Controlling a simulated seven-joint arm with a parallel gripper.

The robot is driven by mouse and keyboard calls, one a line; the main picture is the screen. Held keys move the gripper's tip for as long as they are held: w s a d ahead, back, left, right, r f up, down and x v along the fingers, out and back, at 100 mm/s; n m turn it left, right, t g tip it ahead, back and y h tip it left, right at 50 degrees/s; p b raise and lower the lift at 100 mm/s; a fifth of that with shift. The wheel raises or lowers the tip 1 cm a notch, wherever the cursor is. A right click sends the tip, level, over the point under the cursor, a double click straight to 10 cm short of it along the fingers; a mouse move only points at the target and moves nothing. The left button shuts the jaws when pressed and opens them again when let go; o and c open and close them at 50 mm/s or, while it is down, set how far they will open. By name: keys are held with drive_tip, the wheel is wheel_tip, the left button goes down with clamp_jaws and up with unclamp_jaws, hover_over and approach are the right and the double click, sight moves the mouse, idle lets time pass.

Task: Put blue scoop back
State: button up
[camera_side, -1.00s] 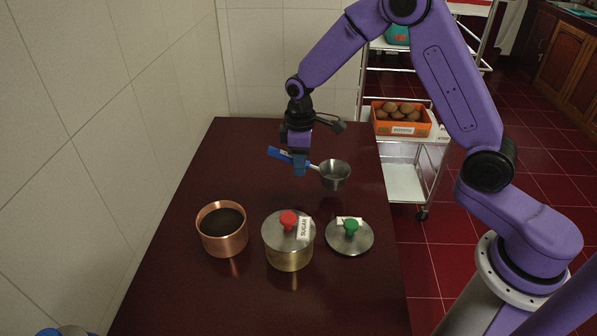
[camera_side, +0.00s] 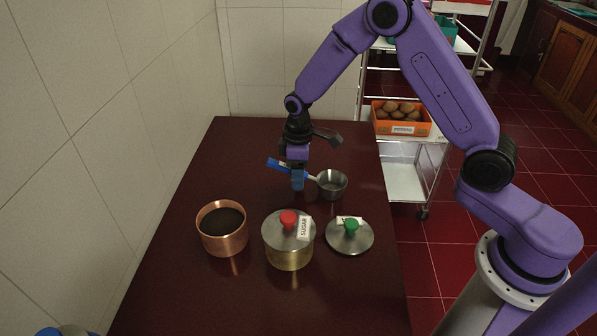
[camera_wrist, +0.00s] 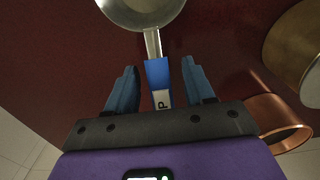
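The blue scoop has a metal cup (camera_side: 332,185) and a blue handle (camera_side: 279,166) that points to the left and back. The cup looks to be on the table, clear of the pots. In the wrist view the handle (camera_wrist: 158,72) runs between the fingers of my gripper (camera_wrist: 160,82), with a gap on each side. My gripper (camera_side: 298,183) is open around the handle, fingers pointing down. A copper pot (camera_side: 223,243) stands uncovered, with dark contents. A lid with a green knob (camera_side: 350,236) lies on the table to the right.
A brass pot labelled SUGAR (camera_side: 289,255), with a red-knobbed lid, stands between the copper pot and the green-knobbed lid. The dark red table (camera_side: 245,145) is clear behind the pots. A tiled wall is on the left; a cart with an orange crate (camera_side: 402,129) stands right.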

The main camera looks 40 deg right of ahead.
wheel_tip(320, 180, up, 12)
drive_tip(key=shift+r, duration=0.2)
idle(0.4)
drive_tip(key=shift+s, duration=0.1)
drive_tip(key=s+a+r+n, duration=0.1)
drive_tip(key=s+r, duration=0.1)
drive_tip(key=s, duration=0.6)
drive_tip(key=s+a+r+n, duration=0.1)
drive_tip(key=s+r, duration=0.1)
drive_tip(key=s, duration=0.7)
drive_tip(key=s+d, duration=0.2)
drive_tip(key=s, duration=0.6)
drive_tip(key=s+d+n, duration=0.1)
drive_tip(key=s+d, duration=0.2)
drive_tip(key=s, duration=0.5)
drive_tip(key=shift+s+d+f+n, duration=0.25)
drive_tip(key=shift+s+f+n, duration=0.05)
drive_tip(key=shift+f, duration=0.1)
